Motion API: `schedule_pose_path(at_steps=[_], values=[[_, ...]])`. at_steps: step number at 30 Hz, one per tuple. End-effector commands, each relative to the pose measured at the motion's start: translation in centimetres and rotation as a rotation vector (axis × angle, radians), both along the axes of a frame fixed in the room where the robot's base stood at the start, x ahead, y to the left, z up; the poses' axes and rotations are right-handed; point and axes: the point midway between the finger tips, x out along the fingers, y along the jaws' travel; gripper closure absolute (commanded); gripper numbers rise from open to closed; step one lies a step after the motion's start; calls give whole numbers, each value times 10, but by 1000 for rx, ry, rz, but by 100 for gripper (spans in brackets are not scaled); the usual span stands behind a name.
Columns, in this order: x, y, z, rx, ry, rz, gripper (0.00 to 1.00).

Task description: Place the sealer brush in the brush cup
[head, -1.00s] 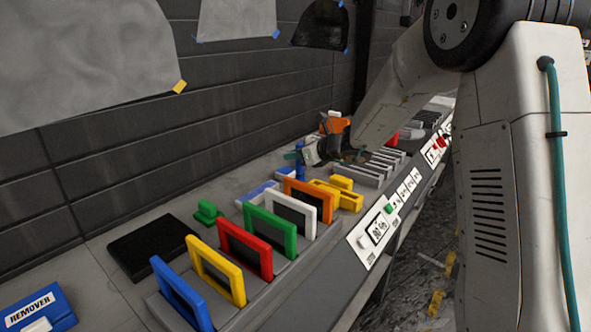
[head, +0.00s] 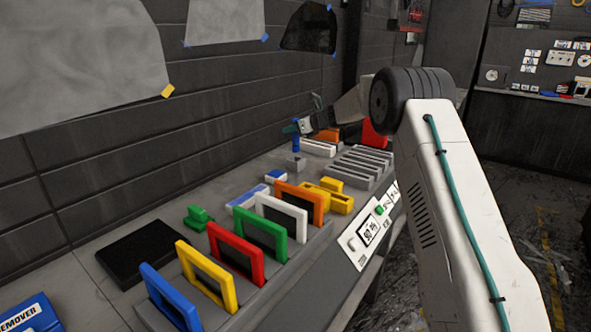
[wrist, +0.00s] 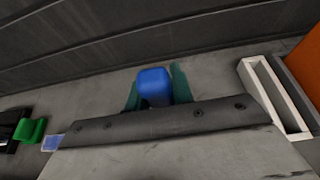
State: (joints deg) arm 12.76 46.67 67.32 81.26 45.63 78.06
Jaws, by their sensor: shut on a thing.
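My gripper (head: 293,130) has teal fingers and is shut on a blue upright piece (head: 296,144), which I take to be the sealer brush. In the wrist view, the blue end (wrist: 153,86) sits between the two teal fingers (wrist: 154,90), in front of a dark bar. In the head view the brush stands upright above the grey bench, near the wall. A small greyish shape (head: 297,162) lies directly below the blue part. I cannot tell whether it is the brush's lower end or the cup. I cannot make out the brush cup for certain.
Several coloured frames (head: 236,252) stand in a rack at the front of the bench. Yellow blocks (head: 328,194), grey slotted racks (head: 362,165) and a white-and-orange piece (head: 318,147) are to the right. A green piece (head: 199,217) and a black pad (head: 150,251) are at left.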

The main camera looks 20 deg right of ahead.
Motion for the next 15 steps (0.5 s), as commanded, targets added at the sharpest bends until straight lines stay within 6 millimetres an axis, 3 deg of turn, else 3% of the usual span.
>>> schedule_pose_path(at_steps=[3,6,15], values=[[12,-3,20,-2,-5,-3,100],[14,-3,26,-1,-1,-9,100],[13,-3,-18,2,1,-21,100]])
